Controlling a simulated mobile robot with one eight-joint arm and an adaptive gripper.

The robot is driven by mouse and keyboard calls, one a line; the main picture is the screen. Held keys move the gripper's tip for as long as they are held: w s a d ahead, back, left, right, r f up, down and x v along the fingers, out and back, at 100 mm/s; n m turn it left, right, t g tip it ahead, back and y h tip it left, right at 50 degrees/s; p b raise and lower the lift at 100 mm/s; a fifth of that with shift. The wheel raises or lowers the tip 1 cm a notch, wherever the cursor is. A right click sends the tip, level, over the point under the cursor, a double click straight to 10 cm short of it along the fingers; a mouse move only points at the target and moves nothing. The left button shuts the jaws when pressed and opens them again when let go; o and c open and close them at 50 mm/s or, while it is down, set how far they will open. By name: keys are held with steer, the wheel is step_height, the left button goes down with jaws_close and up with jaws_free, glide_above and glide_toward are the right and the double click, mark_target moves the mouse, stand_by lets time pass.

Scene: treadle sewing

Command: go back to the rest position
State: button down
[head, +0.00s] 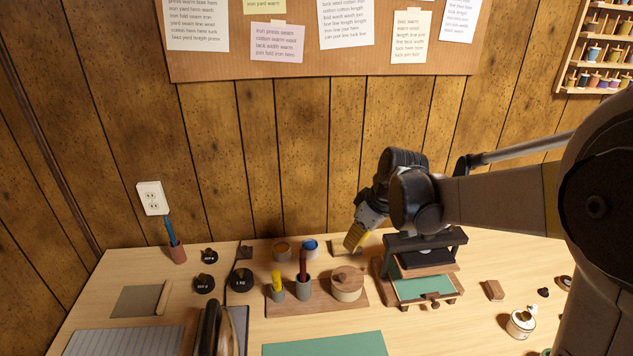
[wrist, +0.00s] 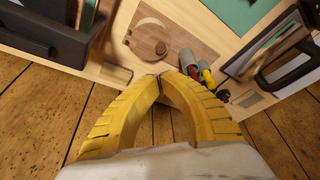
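My gripper (head: 355,240) has yellow ribbed fingers and hangs over the back of the table, left of the black press frame. In the wrist view my gripper (wrist: 160,75) has its two fingertips meeting, with nothing visible between them. Below and ahead of it in the wrist view are a round wooden lidded pot (wrist: 150,42) and grey cups (wrist: 188,62) on a wooden board. In the head view the pot (head: 346,286) stands on the board (head: 318,306) in front of my gripper.
The black press frame (head: 425,242) stands over a green-topped tray (head: 423,288), close to my gripper. The wood-panelled wall (head: 300,150) rises behind the table. A small white jar (head: 520,324) stands at the right. A green mat (head: 325,345) lies in front.

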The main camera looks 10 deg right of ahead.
steer(key=s+d+r+m+t+h, duration=0.1)
steer(key=s+r+m+t, duration=0.1)
steer(key=s, duration=0.8)
steer(key=s+d+r+m+t+h, duration=0.1)
steer(key=s+r+m, duration=0.3)
steer(key=s, duration=0.7)
steer(key=shift+s+d+m+t+h, duration=0.25)
steer(key=shift+m+t, duration=0.25)
steer(key=shift+m, duration=0.7)
